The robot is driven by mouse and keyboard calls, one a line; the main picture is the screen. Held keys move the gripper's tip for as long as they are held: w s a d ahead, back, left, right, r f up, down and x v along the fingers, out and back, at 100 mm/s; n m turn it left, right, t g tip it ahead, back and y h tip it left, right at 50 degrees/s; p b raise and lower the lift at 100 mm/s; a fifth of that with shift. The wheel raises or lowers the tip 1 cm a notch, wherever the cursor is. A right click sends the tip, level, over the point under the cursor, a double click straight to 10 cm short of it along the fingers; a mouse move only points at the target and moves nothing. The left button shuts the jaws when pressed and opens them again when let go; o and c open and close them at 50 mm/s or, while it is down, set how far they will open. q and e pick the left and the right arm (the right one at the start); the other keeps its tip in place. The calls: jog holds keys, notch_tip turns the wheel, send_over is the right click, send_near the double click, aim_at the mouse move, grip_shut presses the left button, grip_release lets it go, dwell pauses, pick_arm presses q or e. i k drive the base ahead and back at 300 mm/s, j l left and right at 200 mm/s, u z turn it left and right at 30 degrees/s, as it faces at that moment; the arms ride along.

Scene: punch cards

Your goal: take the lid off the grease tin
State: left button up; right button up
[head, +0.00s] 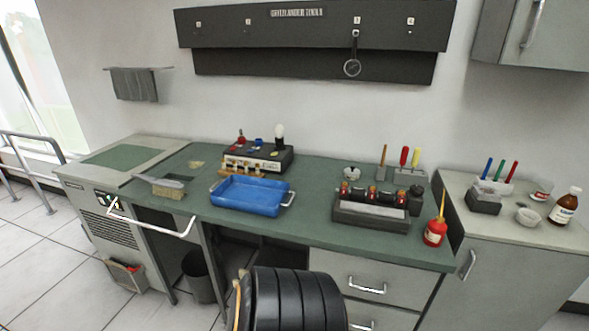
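No thing in view is clearly marked as the grease tin. A small round tin (541,196) with a pale top and reddish marking sits at the back of the right cabinet. A dark squat pot (415,202) stands on the green bench beside the grey tray, and a small pale lidded pot (352,173) stands behind that tray. Which of these is the grease tin, I cannot tell. Neither of my grippers shows in the head view.
The green bench (320,232) holds a blue tray (248,196), a brush (164,187), a grey tray (371,215) and a red oil can (435,232) near its right front edge. A brown bottle (565,206) and white bowl (528,217) stand on the right cabinet (500,242).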

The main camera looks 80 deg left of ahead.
aim_at(351, 171)
jog(key=u, duration=2.2)
jog(key=i+l+u, duration=0.15)
jog(key=u, duration=0.2)
jog(key=i+l+u, duration=0.45)
jog(key=u, duration=0.25)
